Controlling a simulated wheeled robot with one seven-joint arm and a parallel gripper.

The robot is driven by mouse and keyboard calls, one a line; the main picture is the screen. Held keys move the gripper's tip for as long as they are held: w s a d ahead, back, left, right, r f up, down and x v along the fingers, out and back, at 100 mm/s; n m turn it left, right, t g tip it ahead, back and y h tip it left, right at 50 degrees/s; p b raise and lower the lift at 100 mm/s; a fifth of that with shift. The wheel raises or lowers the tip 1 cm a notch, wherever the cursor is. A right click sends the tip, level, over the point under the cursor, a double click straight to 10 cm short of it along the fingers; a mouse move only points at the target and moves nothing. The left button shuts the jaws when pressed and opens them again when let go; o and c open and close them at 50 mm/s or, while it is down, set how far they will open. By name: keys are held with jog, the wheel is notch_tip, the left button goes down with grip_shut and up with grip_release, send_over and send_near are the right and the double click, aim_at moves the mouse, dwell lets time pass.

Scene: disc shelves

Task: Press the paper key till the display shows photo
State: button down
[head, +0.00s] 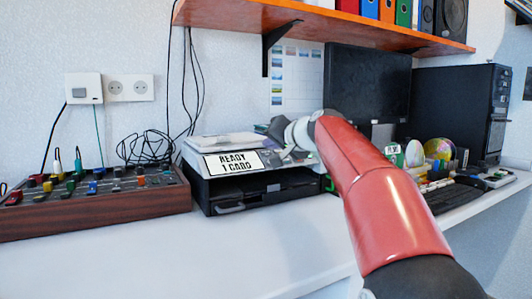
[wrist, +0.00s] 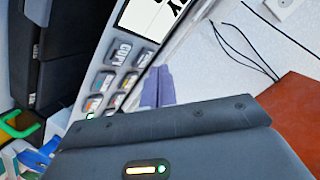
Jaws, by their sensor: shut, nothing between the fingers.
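The printer (head: 265,190) is a black and light grey machine on the white desk. Its tilted display (head: 233,162) reads "READY 1 CARD". In the wrist view part of the display (wrist: 150,14) shows at the top edge. Beside it is a panel with several small keys; one key (wrist: 121,50) reads "COPY", and others carry coloured icons. I cannot tell which is the paper key. My gripper (wrist: 158,87) is shut and empty, its fingers beside the key panel; I cannot tell whether they touch it. In the head view my wrist hides part of the panel.
A wooden-sided mixer (head: 95,205) with cables stands left of the printer. A dark monitor (head: 367,85), a black computer tower (head: 460,108) and a keyboard (head: 452,197) are to the right. An orange shelf (head: 330,28) hangs above. The desk front is clear.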

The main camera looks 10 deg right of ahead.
jog(key=r, duration=0.1)
jog(key=s+r+p, duration=0.1)
jog(key=r, duration=0.1)
jog(key=s+r+p, duration=0.1)
jog(key=shift+s+d+r, duration=0.15)
jog(key=shift+d+r, duration=0.05)
jog(key=shift+d, duration=0.1)
dwell(0.7)
